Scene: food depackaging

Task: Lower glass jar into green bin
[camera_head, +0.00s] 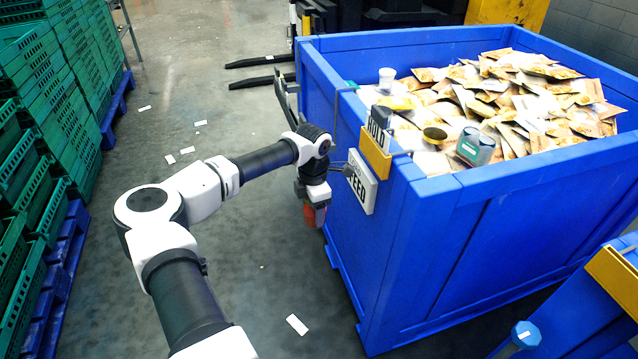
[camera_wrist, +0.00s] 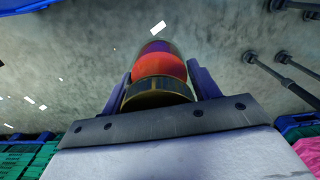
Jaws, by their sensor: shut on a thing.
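The glass jar (camera_wrist: 159,67), with orange-red contents and a dark, gold-edged lid, sits between the two fingers of my gripper (camera_wrist: 160,82) in the wrist view. My gripper is shut on it, with the lid end nearest the palm. In the head view, my gripper (camera_head: 314,198) hangs left of the blue bin, and the orange part of the jar (camera_head: 314,215) shows below it, above the floor. Green crates (camera_head: 40,75) stand in stacks at the far left; I cannot tell whether any is the green bin. Nothing shows directly under the jar but floor.
A large blue bin (camera_head: 480,190) full of packets (camera_head: 510,95) stands right of my arm, with signs on its near corner. Blue pallets (camera_head: 55,280) lie under the green stacks. Forklift forks (camera_head: 262,82) lie behind. Open floor (camera_head: 270,290) with paper scraps lies between.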

